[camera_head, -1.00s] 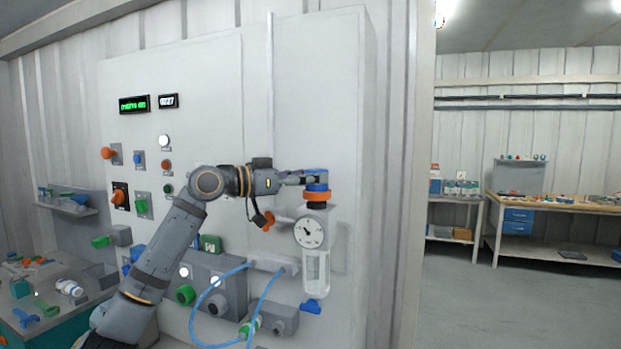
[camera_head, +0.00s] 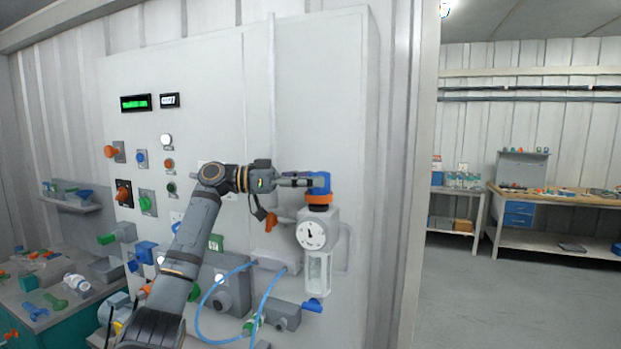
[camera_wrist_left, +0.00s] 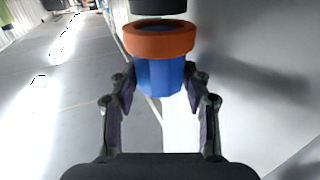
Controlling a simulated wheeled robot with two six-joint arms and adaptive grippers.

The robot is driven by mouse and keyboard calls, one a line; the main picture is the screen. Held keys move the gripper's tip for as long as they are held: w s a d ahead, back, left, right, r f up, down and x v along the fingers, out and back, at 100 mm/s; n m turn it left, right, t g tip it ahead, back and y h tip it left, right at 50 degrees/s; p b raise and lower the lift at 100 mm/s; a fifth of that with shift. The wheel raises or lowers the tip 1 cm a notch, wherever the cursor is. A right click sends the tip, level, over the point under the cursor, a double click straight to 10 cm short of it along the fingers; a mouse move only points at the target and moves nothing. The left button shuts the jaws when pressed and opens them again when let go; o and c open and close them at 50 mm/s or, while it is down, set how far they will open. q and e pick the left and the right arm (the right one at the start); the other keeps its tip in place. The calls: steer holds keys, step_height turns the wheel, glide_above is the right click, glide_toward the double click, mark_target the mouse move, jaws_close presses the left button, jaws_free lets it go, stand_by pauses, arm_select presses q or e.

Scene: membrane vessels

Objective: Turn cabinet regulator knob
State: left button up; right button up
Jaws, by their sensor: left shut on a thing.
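The regulator knob (camera_head: 319,182) is blue with an orange collar (camera_head: 319,199) below it. It sits on top of the regulator, above a round white gauge (camera_head: 311,236) with a dark needle. My left gripper (camera_head: 318,182) reaches it from the left and is shut on the blue part. In the left wrist view the knob (camera_wrist_left: 160,75) shows between the two fingers of the left gripper (camera_wrist_left: 160,95), with the orange collar (camera_wrist_left: 160,40) beyond. My right gripper is not in view.
A clear bowl (camera_head: 317,272) hangs under the gauge, with a blue valve handle (camera_head: 313,305) below. An orange handle (camera_head: 271,219) and blue hoses (camera_head: 262,310) are close to the left. A side bench (camera_head: 60,318) holds loose parts. Floor at right is clear.

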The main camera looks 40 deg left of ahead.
arm_select(q)
steer(key=o, duration=1.2)
steer(key=shift+c, duration=0.2)
